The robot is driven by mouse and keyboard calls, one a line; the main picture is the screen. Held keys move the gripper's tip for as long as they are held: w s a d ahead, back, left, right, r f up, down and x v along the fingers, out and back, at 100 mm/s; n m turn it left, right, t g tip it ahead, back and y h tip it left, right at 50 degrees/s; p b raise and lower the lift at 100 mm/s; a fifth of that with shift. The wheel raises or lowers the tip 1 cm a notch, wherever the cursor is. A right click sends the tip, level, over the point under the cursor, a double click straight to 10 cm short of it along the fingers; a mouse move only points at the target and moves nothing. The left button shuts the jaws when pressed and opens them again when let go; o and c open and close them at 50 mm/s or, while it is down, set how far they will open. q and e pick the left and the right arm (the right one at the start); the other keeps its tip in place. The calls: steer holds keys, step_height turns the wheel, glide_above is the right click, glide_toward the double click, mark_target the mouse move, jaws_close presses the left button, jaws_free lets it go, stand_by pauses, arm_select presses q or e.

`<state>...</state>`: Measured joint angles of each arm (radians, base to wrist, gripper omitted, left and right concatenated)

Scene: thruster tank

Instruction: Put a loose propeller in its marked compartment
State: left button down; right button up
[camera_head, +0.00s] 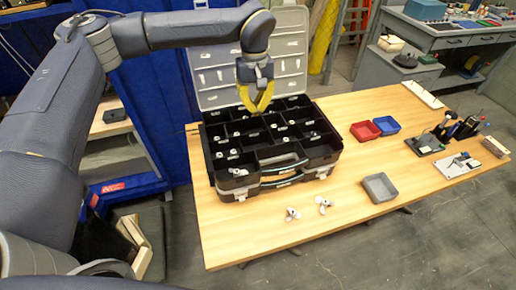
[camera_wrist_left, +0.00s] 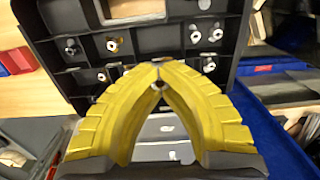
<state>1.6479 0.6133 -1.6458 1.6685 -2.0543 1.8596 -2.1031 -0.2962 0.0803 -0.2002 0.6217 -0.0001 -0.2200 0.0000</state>
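Two loose white propellers lie on the wooden table in front of the case in the head view, a left one (camera_head: 292,214) and a right one (camera_head: 325,204). The open black case (camera_head: 322,152) has many compartments, several holding small pale parts; it also shows in the left wrist view (camera_wrist_left: 240,75). My left gripper (camera_head: 257,111) hangs above the back-middle of the case. Its yellow fingertips meet in the left wrist view (camera_wrist_left: 158,70). A small pale round part (camera_wrist_left: 160,88) shows in the gap below the tips; it does not look gripped. My right gripper is not in view.
The case's raised lid (camera_head: 212,77) stands behind my left gripper. A red tray (camera_head: 365,131), a blue tray (camera_head: 387,125) and a grey tray (camera_head: 380,187) sit right of the case. Tools stand at the table's right end. The front of the table is mostly clear.

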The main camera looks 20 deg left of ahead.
arm_select(q)
step_height(320, 180, down, 18)
steer(key=shift+r, duration=0.1)
stand_by(0.6)
steer(key=c, duration=2.2)
jaws_free()
steer(key=shift+f, duration=0.2)
steer(key=c, duration=1.6)
jaws_free()
steer(key=shift+r, duration=0.1)
step_height(320, 180, up, 12)
steer(key=shift+w, duration=0.2)
steer(key=shift+a, duration=0.1)
